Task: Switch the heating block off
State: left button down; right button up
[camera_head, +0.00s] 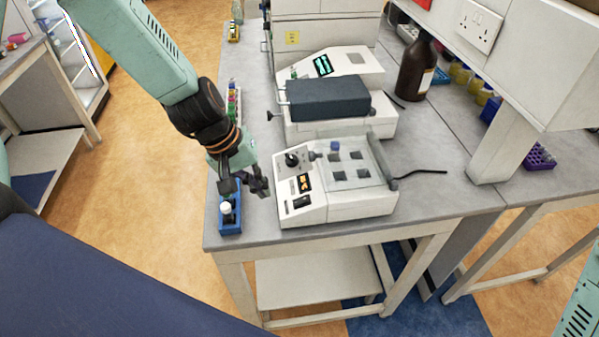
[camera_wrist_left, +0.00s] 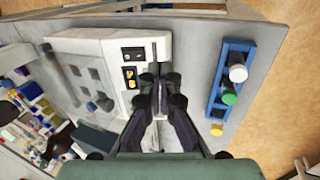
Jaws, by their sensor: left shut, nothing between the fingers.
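The heating block (camera_head: 345,207) is the white device at the front of the bench, with square wells, a dark knob (camera_head: 291,159), a lit orange display (camera_head: 304,182) and a black rocker switch (camera_head: 302,202) on its left panel. In the left wrist view the switch (camera_wrist_left: 132,53) and display (camera_wrist_left: 130,78) show on the panel. My left gripper (camera_head: 258,190) is shut and empty, just left of that panel. Its fingertips (camera_wrist_left: 160,76) appear close to the panel's edge; I cannot tell whether they touch. My right gripper is out of view.
A blue rack (camera_head: 238,222) with capped vials stands left of the block, close beneath my left gripper. A second white device with a dark lid (camera_head: 325,98) stands behind. A brown bottle (camera_head: 416,70) is farther back. A black cable (camera_head: 425,172) lies on the right.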

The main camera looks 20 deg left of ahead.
pick_arm(q)
notch_tip(320, 180, up, 7)
jog(key=w+h+p, duration=0.1)
jog(key=w+p, duration=0.1)
jog(key=w, duration=0.1)
jog(key=shift+t, duration=0.3)
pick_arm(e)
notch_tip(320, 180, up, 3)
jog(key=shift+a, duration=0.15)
pick_arm(q)
jog(key=shift+d, duration=0.1)
jog(key=shift+f, duration=0.15)
